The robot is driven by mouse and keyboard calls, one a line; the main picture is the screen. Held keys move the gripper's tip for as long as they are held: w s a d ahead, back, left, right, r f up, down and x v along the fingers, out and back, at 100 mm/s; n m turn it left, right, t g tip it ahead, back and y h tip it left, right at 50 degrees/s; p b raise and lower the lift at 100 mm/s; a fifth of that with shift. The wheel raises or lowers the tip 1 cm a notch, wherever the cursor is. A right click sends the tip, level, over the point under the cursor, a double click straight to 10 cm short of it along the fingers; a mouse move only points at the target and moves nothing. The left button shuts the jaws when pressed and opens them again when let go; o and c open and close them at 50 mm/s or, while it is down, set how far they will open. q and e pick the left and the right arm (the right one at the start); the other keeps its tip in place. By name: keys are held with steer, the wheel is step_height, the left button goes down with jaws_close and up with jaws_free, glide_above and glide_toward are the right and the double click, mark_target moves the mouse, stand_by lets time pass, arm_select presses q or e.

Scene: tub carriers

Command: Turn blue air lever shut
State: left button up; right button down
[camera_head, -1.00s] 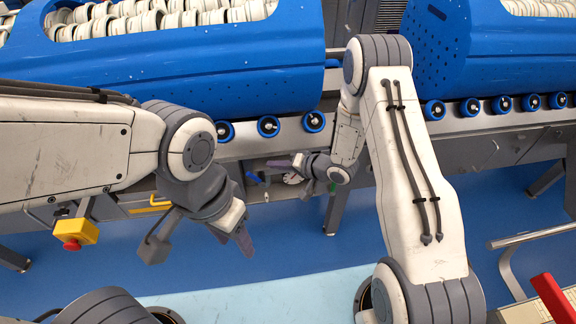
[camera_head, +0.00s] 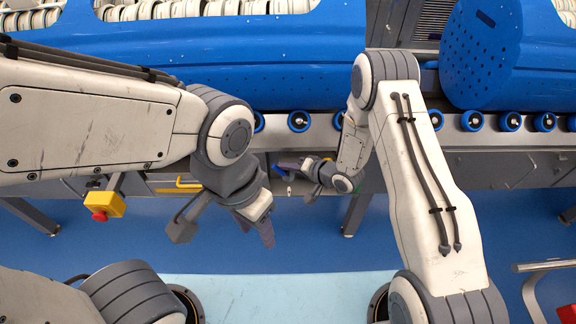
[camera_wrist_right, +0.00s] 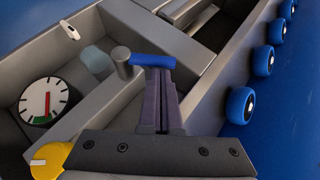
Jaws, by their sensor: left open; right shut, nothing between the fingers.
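The blue air lever (camera_wrist_right: 152,61) shows in the right wrist view as a short blue bar lying crosswise in the picture, beside a grey round post. In the head view its blue shows small (camera_head: 277,170) beside my right gripper (camera_head: 284,166). In the right wrist view the fingers of my right gripper (camera_wrist_right: 164,84) are together and empty, their tips just below the lever; I cannot tell whether they touch it. My left gripper (camera_head: 264,230) is open and empty, hanging in front of the machine.
A dial gauge (camera_wrist_right: 42,100) and a yellow knob (camera_wrist_right: 50,160) are left of the fingers. Blue rollers (camera_wrist_right: 241,105) line the rail at right. Blue tubs (camera_head: 230,70) stand above the rail. A yellow box with a red button (camera_head: 103,205) hangs at left. Blue floor lies in front.

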steer(key=shift+a+r+h+p, duration=0.1)
steer(key=shift+a+h+p, duration=0.25)
steer(key=shift+h, duration=0.05)
steer(key=shift+a+n+g+h+p, duration=0.4)
steer(key=shift+a+n+h+p, duration=0.3)
steer(key=shift+a+h, duration=0.4)
steer(key=shift+a+f+n+h+b, duration=0.4)
steer(key=shift+a+f+h+b, duration=0.8)
steer(key=shift+f+h, duration=0.15)
steer(key=shift+a, duration=0.1)
